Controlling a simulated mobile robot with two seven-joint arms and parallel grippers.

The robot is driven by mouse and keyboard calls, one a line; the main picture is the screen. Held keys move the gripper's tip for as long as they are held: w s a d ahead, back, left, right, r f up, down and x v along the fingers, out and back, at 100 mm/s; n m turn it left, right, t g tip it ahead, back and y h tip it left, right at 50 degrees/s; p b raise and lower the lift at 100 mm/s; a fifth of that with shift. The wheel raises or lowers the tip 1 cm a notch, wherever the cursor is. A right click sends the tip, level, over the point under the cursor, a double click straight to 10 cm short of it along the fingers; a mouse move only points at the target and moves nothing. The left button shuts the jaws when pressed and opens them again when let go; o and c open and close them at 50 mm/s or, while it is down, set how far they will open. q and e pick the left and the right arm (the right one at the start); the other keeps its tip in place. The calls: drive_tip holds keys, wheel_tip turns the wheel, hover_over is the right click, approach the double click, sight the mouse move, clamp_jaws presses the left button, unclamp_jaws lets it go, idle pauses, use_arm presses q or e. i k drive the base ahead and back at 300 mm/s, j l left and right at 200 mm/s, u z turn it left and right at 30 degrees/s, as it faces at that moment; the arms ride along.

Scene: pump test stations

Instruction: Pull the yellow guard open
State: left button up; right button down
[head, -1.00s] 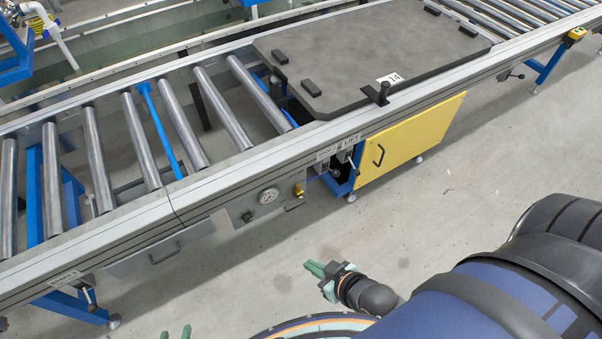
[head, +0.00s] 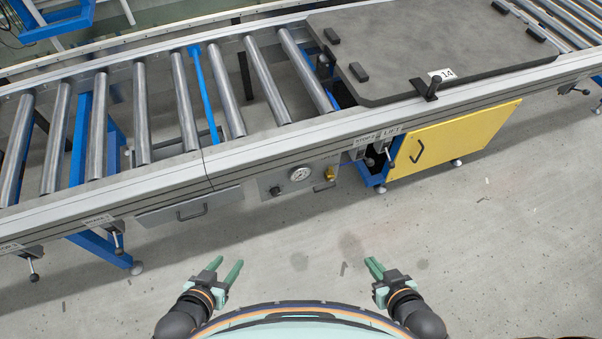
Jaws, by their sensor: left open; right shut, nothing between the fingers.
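The yellow guard (head: 458,142) is a flat panel with a dark handle (head: 416,151) near its left edge. It hangs under the conveyor frame, right of centre in the head view, and a dark gap with parts shows at its left side. My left gripper (head: 227,271) is open and empty, low in the view over the floor. My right gripper (head: 375,267) is shut and empty, below and to the left of the guard. Both grippers are well apart from the guard and its handle.
The roller conveyor (head: 140,187) runs across the view. A dark pallet plate (head: 400,60) marked 14 lies on it above the guard. A gauge (head: 301,174) and levers sit on the conveyor's front. The grey floor (head: 330,235) between me and the conveyor is clear.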

sight(423, 148)
drive_tip(key=z, duration=1.25)
drive_tip(key=i+u, duration=0.2)
drive_tip(key=u, duration=0.15)
drive_tip(key=i+l+u, duration=0.15)
drive_tip(key=u, duration=0.15)
drive_tip(key=i+l+u, duration=0.15)
drive_tip(key=u, duration=0.2)
